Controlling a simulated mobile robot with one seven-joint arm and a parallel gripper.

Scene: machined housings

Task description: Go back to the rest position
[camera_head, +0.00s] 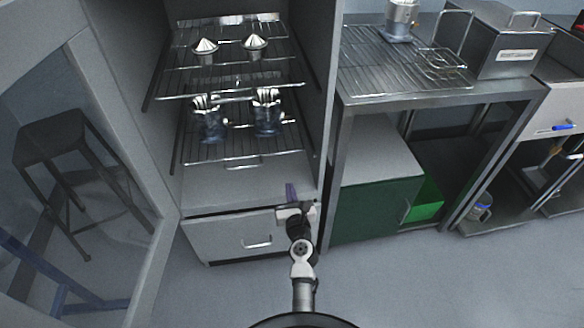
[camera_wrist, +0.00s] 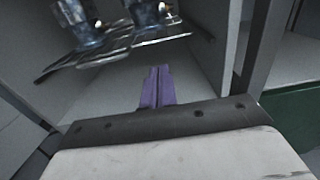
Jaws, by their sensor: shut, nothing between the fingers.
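My gripper (camera_head: 291,192) is in front of the cabinet, above its lower drawer, at the lower middle of the head view. Its purple fingers (camera_wrist: 157,88) show in the wrist view, pressed together with nothing between them. The fingers point into the cabinet, below the lower wire shelf. No object touches the gripper in either view.
The open cabinet holds an upper wire shelf (camera_head: 228,72) with two cone-topped housings and a lower wire shelf (camera_head: 240,152) with two dark housings. A closed drawer (camera_head: 222,241) lies below. A metal workbench (camera_head: 400,104) stands to the right, a stool (camera_head: 62,140) to the left.

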